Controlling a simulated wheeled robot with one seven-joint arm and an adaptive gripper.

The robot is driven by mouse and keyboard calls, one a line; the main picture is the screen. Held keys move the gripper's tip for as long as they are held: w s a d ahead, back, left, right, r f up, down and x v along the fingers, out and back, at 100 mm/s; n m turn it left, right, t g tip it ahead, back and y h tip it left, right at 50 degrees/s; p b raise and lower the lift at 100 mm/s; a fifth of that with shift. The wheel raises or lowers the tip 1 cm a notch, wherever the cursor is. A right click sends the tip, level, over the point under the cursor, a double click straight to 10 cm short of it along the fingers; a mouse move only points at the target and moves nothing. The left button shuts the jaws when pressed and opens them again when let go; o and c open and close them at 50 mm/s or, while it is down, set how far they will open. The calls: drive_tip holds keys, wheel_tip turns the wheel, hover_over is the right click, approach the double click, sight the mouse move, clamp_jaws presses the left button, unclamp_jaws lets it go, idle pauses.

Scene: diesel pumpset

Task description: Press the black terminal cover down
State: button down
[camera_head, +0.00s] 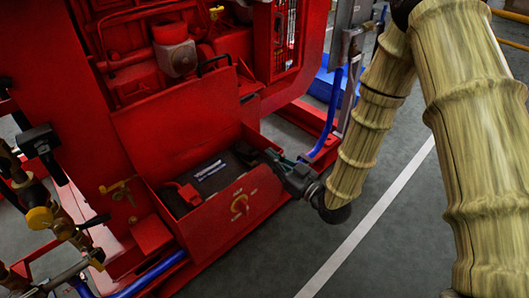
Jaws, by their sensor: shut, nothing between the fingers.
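A red battery box (243,209) stands with its lid (165,125) raised at the back. Inside it is a dark battery (214,173) with a pale label on top. A red terminal cover (189,193) is at the battery's left end. The black terminal cover cannot be told apart from the dark shapes at the battery's right end, close to my gripper. My gripper (270,156) is shut and empty. It reaches in from the right, its fingertips over the box's right end. Whether it touches anything there I cannot tell.
The red pumpset frame (65,80) rises behind and left of the box. Blue hoses (331,115) run upright behind my gripper. Brass-fitted pipes (40,215) stand at the left. Grey floor (330,235) with a white line is clear in front, at the right.

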drive_tip(key=v, duration=0.7)
drive_tip(key=shift+s, duration=0.2)
drive_tip(key=shift+d, duration=0.1)
drive_tip(key=s+d+f+m+g+h, duration=0.2)
drive_tip(key=s+f+h, duration=0.1)
drive_tip(key=f, duration=0.4)
drive_tip(key=s+d+f+m+g+h, duration=0.1)
drive_tip(key=s+d+f+h, duration=0.2)
drive_tip(key=f, duration=0.4)
drive_tip(key=s+d+f+m+g+h, duration=0.2)
drive_tip(key=s+f, duration=0.1)
drive_tip(key=f, duration=0.4)
drive_tip(key=s+d+f+m+g+h+p, duration=0.1)
drive_tip(key=s+d+f+m+g+h, duration=0.25)
drive_tip(key=s, duration=0.75)
drive_tip(key=s+d+f+m+g+h+p, duration=0.1)
drive_tip(key=s+d+f+g+h, duration=0.1)
drive_tip(key=s+d+f+g, duration=0.65)
wheel_tip(320, 180, up, 40)
drive_tip(key=s+a+t+p, duration=0.2)
drive_tip(key=t+p, duration=0.2)
drive_tip(key=p, duration=3.3)
drive_tip(key=shift+s, duration=0.35)
